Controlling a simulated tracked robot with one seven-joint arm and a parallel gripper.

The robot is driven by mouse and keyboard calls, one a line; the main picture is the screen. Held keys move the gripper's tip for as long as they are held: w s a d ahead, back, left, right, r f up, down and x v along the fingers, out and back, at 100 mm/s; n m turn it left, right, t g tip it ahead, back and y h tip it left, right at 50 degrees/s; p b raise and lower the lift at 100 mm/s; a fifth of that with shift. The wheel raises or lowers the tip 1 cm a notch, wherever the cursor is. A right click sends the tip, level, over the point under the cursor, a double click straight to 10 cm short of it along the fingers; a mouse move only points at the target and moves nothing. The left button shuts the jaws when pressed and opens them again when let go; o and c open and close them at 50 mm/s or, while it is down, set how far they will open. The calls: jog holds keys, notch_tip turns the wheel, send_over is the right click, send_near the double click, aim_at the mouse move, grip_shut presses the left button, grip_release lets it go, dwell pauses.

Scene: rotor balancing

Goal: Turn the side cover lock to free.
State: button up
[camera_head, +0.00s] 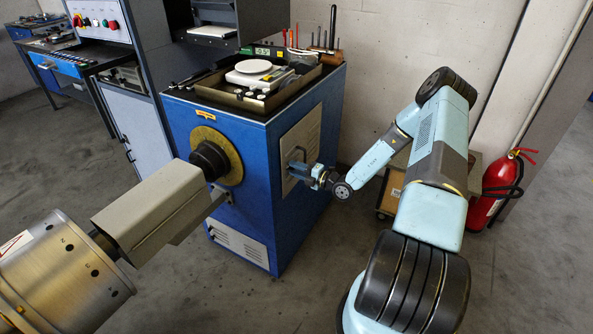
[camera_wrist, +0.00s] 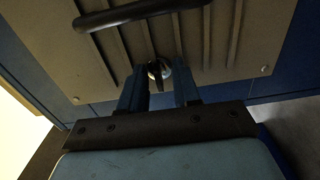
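The side cover (camera_head: 303,137) is a grey ribbed panel on the right flank of the blue machine cabinet. It fills much of the wrist view (camera_wrist: 110,62). Its lock (camera_wrist: 158,72) is a small round silver fitting with a narrow dark tab near the panel's lower edge. My gripper (camera_head: 296,167) is close to the cover and hides the lock in the head view. In the wrist view my gripper (camera_wrist: 160,88) has its two blue fingers apart, one on each side of the lock. Gaps show between the fingers and the tab; contact is not visible.
A black bar handle (camera_wrist: 138,12) crosses the cover above the lock. A tray (camera_head: 237,99) with a scale (camera_head: 254,72) stands on the cabinet (camera_head: 240,200). A large metal rotor (camera_head: 60,275) is at the lower left. A red fire extinguisher (camera_head: 495,190) stands by the wall.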

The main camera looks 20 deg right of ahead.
jog(key=v, duration=1.3)
jog(key=shift+s+d, duration=0.25)
jog(key=shift+d, duration=0.05)
jog(key=s+a+r+n+g+h, duration=0.1)
jog(key=s+a+r+n+g, duration=0.25)
jog(key=r+n, duration=0.55)
jog(key=s+a+r+n+g+h, duration=0.1)
jog(key=s+a+r+n+g, duration=0.3)
jog(key=r+n, duration=0.4)
jog(key=s+a+r+n+g+h, duration=0.1)
jog(key=s+a+r+n+g, duration=0.3)
jog(key=r+n, duration=0.5)
jog(key=s+d+r+n+t+h, duration=0.1)
jog(key=s+r+n+t+h, duration=0.3)
jog(key=s+r+n+h, duration=0.5)
jog(key=s+r+n, duration=1)
jog(key=r, duration=0.1)
jog(key=shift+s+d+r+h, duration=0.25)
jog(key=shift+s+r+h, duration=0.05)
jog(key=shift+r+h, duration=0.1)
